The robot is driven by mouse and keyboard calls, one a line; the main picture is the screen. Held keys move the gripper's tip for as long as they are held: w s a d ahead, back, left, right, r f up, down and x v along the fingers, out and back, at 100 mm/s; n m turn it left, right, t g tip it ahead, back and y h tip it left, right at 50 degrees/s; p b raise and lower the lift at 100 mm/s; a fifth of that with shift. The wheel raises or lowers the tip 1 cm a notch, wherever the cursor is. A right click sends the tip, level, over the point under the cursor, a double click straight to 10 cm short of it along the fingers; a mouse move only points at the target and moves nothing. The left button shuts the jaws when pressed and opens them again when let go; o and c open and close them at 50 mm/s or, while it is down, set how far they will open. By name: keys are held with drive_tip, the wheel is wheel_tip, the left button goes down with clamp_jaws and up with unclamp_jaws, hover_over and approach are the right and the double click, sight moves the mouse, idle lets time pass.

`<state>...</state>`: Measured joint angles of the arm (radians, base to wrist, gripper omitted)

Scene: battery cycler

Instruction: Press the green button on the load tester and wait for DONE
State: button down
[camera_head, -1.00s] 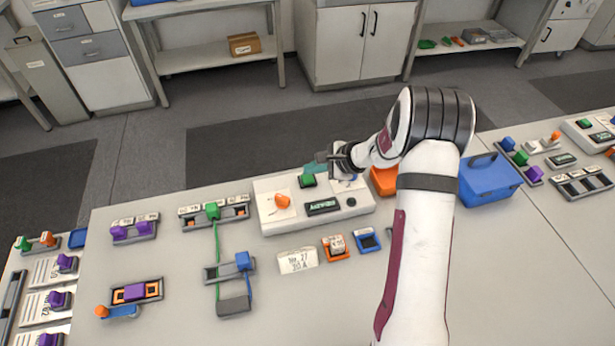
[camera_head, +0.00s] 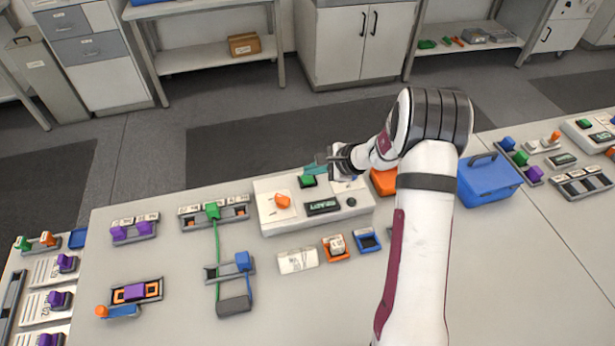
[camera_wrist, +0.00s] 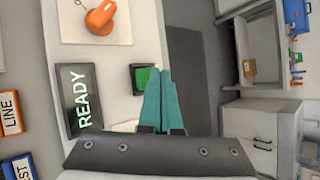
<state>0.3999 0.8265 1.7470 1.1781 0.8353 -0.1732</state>
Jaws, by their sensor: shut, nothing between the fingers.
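The load tester (camera_head: 268,222) is a pale box at the far edge of the bench. Its green button (camera_head: 307,181) sits in a dark square frame near the back; it also shows in the wrist view (camera_wrist: 144,77). The dark display (camera_head: 322,206) reads READY, clearly legible in the wrist view (camera_wrist: 78,98). My gripper (camera_head: 311,168) is shut and empty, its teal fingers close by the button. In the wrist view the fingertips (camera_wrist: 161,72) overlap the button's right edge; I cannot tell whether they touch it.
An orange knob (camera_head: 282,201) stands on the tester left of the display. A blue toolbox (camera_head: 490,182) stands to the right. Bare bench is at front centre.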

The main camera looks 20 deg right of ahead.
sight(312, 179)
drive_tip(key=shift+f, duration=0.7)
idle(0.8)
drive_tip(key=shift+r, duration=0.9)
drive_tip(key=shift+r, duration=0.1)
drive_tip(key=shift+r, duration=2.45)
